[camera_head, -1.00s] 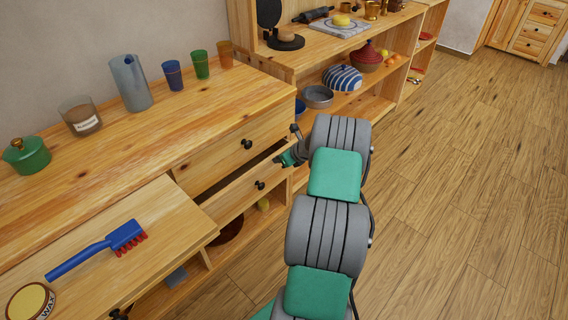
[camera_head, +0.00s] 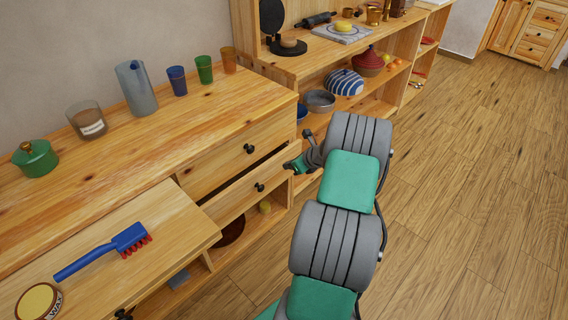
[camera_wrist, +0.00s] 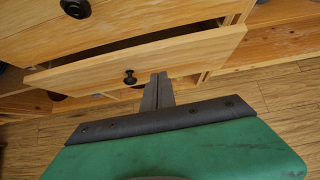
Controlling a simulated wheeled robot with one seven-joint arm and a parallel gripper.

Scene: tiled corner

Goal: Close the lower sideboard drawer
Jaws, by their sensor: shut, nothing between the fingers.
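The lower sideboard drawer (camera_head: 236,202) is partly open, with a dark gap above its front and a black knob (camera_head: 259,187). In the wrist view its front (camera_wrist: 190,55) spans the picture, with the knob (camera_wrist: 129,77) left of my fingers. The drawer above it (camera_head: 228,163) sits flush. My gripper (camera_head: 291,166) is at the right end of the lower drawer's front. In the wrist view my gripper (camera_wrist: 158,78) is shut and empty, its tips at the lower edge of that front. I cannot tell whether they touch it.
A pot, glass, jug and cups stand on the sideboard top (camera_head: 150,130). Open shelves (camera_head: 345,105) adjoin on the right. The wooden floor (camera_head: 470,200) at right is clear.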

